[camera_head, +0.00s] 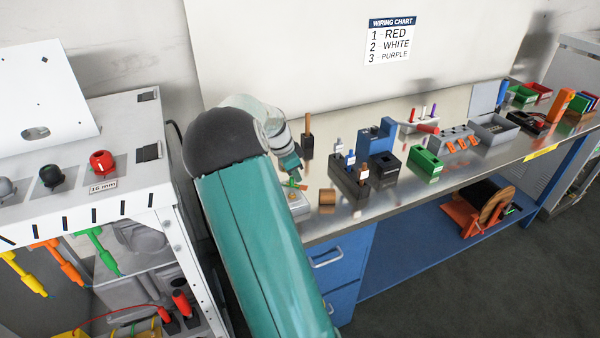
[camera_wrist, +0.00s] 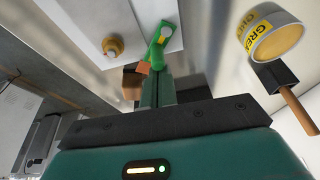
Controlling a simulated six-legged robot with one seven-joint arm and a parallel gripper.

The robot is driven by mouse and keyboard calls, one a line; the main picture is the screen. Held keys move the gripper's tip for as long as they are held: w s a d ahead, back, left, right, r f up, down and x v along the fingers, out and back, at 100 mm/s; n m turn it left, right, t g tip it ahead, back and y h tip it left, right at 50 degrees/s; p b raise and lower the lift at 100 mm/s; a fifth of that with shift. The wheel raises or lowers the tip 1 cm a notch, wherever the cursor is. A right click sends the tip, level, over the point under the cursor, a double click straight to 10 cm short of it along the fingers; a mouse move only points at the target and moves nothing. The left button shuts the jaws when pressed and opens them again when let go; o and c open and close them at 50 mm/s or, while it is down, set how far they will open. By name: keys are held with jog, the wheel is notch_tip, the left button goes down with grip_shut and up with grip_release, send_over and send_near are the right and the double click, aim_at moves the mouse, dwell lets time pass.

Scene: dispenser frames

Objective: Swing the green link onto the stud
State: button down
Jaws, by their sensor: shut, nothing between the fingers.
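The green link (camera_wrist: 161,43) lies on a pale plate (camera_wrist: 70,12) in the wrist view, with a lighter round spot near its far end. A brass stud (camera_wrist: 113,46) stands on the plate to the left of the link, apart from it. My gripper (camera_wrist: 158,82) is shut, with its fingertips at the near end of the link; I cannot tell whether they touch it. A small orange piece (camera_wrist: 143,67) shows beside the fingertips. In the head view, my gripper (camera_head: 292,166) is low over the pale block (camera_head: 299,204) at the bench's left end, and the link (camera_head: 299,186) is partly hidden.
A brown cylinder (camera_head: 327,197) stands just right of the block. A dark holder with several tools (camera_head: 348,180) and a green block (camera_head: 425,163) stand farther right. A yellow-labelled round tin (camera_wrist: 273,35) shows in the wrist view. A white cabinet (camera_head: 140,190) stands left.

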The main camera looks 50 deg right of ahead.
aim_at(293, 179)
jog(key=m, duration=0.2)
jog(key=a+m+g+y, duration=0.1)
jog(key=m, duration=0.3)
jog(key=shift+s+a, duration=0.25)
jog(key=shift+a, duration=0.15)
jog(key=shift+w, duration=0.85)
jog(key=s, duration=0.1)
jog(key=s+d, duration=0.1)
jog(key=s, duration=0.2)
jog(key=shift+d, duration=0.35)
jog(key=d+v, duration=0.1)
jog(key=v, duration=0.9)
jog(key=shift+w+g, duration=0.25)
jog(key=shift+g, duration=0.05)
jog(key=shift+s, duration=0.1)
